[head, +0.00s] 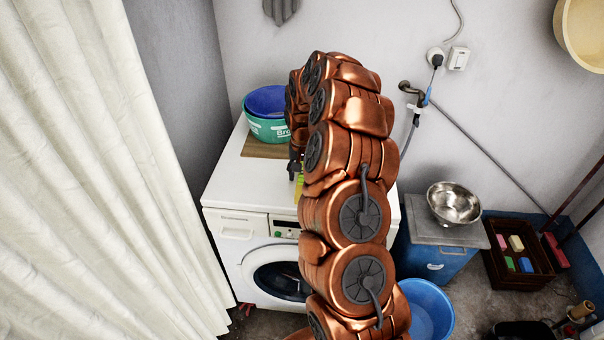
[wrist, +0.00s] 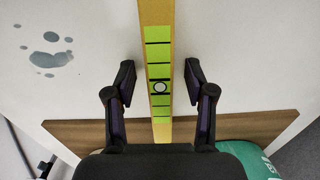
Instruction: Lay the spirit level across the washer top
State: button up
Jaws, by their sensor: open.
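The spirit level is a yellow bar with a lime-green marked panel and a small round dark-rimmed spot (wrist: 159,87). In the wrist view it runs from the top edge down over a brown board. In the head view only a yellow-green bit (head: 299,187) shows beside my arm. The white washer (head: 231,180) has its top under it; whether the level touches the top I cannot tell. My gripper (wrist: 159,72) is open, one finger on each side of the level, with gaps between. In the head view my arm hides most of the gripper (head: 295,167) and the level.
Blue and green basins (head: 266,128) stand on the brown board (head: 258,149) at the washer's back left. A wet patch (wrist: 50,60) marks the white top. A blue bin (head: 432,262) with a metal bowl (head: 454,203) stands to the right. A curtain (head: 90,180) hangs left.

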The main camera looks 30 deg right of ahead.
jog(key=shift+c, duration=0.2)
jog(key=shift+r, duration=0.1)
grip_shut()
dwell(0.4)
